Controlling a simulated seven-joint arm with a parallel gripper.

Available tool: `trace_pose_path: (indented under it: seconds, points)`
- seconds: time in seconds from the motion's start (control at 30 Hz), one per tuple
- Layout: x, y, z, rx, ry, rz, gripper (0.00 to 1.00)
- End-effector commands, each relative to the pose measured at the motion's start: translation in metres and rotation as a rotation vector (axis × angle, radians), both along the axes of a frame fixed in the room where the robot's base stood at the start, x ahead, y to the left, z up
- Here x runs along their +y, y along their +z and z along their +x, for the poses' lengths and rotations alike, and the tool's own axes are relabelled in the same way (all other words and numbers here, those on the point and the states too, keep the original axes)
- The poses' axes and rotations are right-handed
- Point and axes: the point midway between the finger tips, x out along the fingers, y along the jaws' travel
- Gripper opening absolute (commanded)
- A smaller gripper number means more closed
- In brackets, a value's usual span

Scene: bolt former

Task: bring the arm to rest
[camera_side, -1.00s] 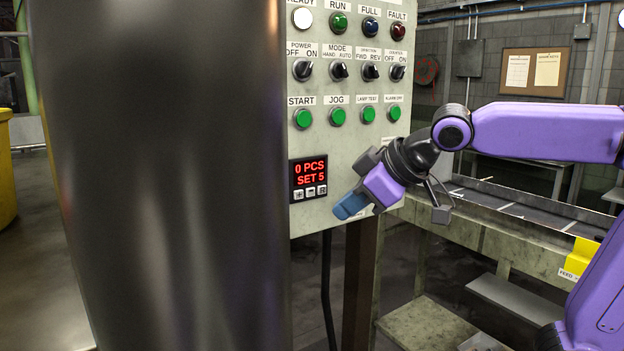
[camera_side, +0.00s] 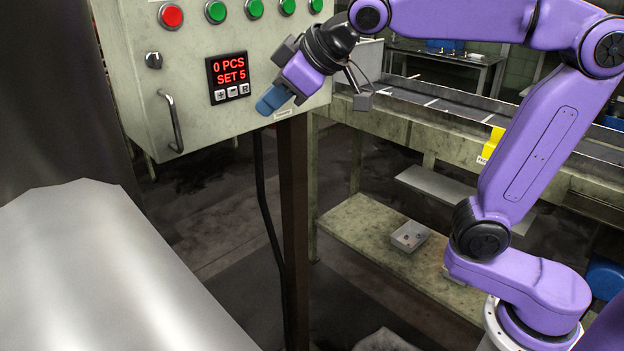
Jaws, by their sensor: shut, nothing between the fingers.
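My gripper (camera_side: 268,106) is at the end of my purple arm, in front of the lower right part of the grey control panel (camera_side: 190,118). Its blue fingers are shut with nothing between them and point down and to the left. It is just right of the counter display (camera_side: 231,75), which reads "0 PCS" and "SET 5" in red. I cannot tell whether the fingertips touch the panel face.
A red button (camera_side: 171,15) and several green buttons line the panel above. A handle (camera_side: 172,120) sticks out at its left. A conveyor bench (camera_side: 420,115) runs behind my arm, with a small box (camera_side: 409,236) on its lower shelf. A large metal shape (camera_side: 100,270) fills the lower left.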

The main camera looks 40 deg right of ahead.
Motion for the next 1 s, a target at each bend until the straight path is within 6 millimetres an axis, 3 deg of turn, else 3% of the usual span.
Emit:
trace_pose_path:
  seconds: [0.17,0.37,0.67,1.0]
  points:
    - [-0.001,-0.016,-0.009,0.045,0.028,-0.013,0.0]
    - [-0.007,-0.056,-0.038,0.16,0.103,-0.054,0.0]
    - [-0.028,-0.115,-0.099,0.337,0.213,-0.137,0.0]
    - [-0.068,-0.171,-0.183,0.524,0.325,-0.256,0.0]
